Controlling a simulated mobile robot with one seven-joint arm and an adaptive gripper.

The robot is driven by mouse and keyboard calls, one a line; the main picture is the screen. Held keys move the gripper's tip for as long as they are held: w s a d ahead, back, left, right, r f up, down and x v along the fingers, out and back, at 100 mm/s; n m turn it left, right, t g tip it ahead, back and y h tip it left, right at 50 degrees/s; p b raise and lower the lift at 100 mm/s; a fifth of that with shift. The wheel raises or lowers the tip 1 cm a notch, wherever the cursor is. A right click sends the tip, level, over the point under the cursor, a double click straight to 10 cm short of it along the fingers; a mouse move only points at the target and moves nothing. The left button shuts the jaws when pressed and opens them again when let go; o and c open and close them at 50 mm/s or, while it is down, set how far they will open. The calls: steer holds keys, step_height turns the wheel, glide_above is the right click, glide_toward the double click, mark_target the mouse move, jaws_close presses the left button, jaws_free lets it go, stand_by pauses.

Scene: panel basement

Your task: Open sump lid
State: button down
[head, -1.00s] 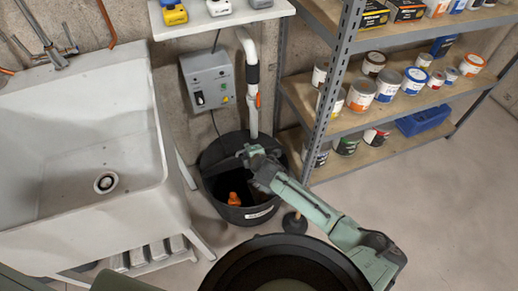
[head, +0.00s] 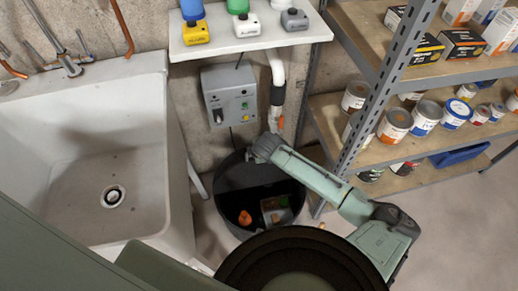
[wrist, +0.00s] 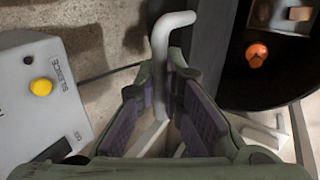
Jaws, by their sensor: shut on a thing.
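The black sump basin (head: 224,212) stands on the floor between the sink and the shelf, its mouth uncovered. An orange float (head: 245,217) and a pump (head: 277,209) show inside. The float also shows in the wrist view (wrist: 257,53). My gripper (head: 260,150) is at the back rim of the basin. In the wrist view, my gripper (wrist: 176,95) is shut on a bent grey handle (wrist: 160,60). The dark lid (wrist: 208,35) seems to stand edge-on beside the handle, between gripper and basin opening. In the head view my arm partly hides it.
A grey control box (head: 231,95) is on the wall just behind my gripper. A white pipe (head: 276,65) runs down beside it. A white sink (head: 85,160) stands left. A metal shelf (head: 385,80) with cans stands right. A small ledge (head: 245,38) with bottles is above.

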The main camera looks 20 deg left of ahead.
steer(key=shift+s+d+f, duration=0.1)
steer(key=shift+f, duration=0.1)
steer(key=c, duration=1.9)
jaws_free()
steer(key=shift+o, duration=1)
steer(key=shift+r, duration=0.1)
steer(key=v, duration=1.2)
